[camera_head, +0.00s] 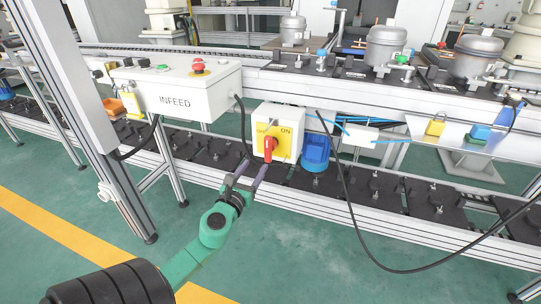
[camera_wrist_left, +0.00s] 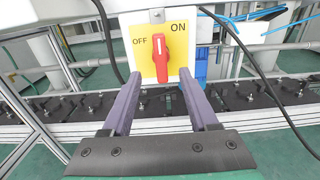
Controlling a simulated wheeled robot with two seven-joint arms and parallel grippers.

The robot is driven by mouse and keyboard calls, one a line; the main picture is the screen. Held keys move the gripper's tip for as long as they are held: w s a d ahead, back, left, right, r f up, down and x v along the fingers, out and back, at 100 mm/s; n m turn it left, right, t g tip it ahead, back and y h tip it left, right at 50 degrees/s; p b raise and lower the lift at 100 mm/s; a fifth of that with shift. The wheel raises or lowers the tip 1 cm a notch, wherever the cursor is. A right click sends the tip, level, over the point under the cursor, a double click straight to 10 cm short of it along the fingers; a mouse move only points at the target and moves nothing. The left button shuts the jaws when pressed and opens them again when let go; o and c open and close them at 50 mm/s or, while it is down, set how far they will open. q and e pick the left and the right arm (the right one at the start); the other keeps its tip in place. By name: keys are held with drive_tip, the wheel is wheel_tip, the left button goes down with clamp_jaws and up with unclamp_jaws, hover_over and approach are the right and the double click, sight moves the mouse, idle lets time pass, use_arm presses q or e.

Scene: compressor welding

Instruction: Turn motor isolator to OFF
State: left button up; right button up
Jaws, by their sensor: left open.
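The motor isolator (camera_head: 284,117) is a pale box on the conveyor frame with a yellow plate and a red rotary handle (camera_head: 269,149). In the left wrist view, the red handle (camera_wrist_left: 162,62) stands about vertical on the yellow plate (camera_wrist_left: 147,73). OFF is printed left of it and ON at upper right. My left gripper (camera_head: 252,174) is open and empty, below and in front of the isolator. In the left wrist view, its purple fingers (camera_wrist_left: 160,90) point at the isolator, one on each side of the handle, seemingly short of it. My right gripper is not in view.
The INFEED control box (camera_head: 188,88) with a red button stands left of the isolator. A blue part (camera_head: 316,153) hangs close on its right. A black cable (camera_head: 352,205) loops down at the right.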

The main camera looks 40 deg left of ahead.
sight(267, 148)
use_arm(q)
drive_tip(key=x, duration=1)
drive_tip(key=shift+s, duration=0.1)
drive_tip(key=shift+w+a, duration=0.2)
drive_tip(key=shift+w, duration=0.25)
clamp_jaws()
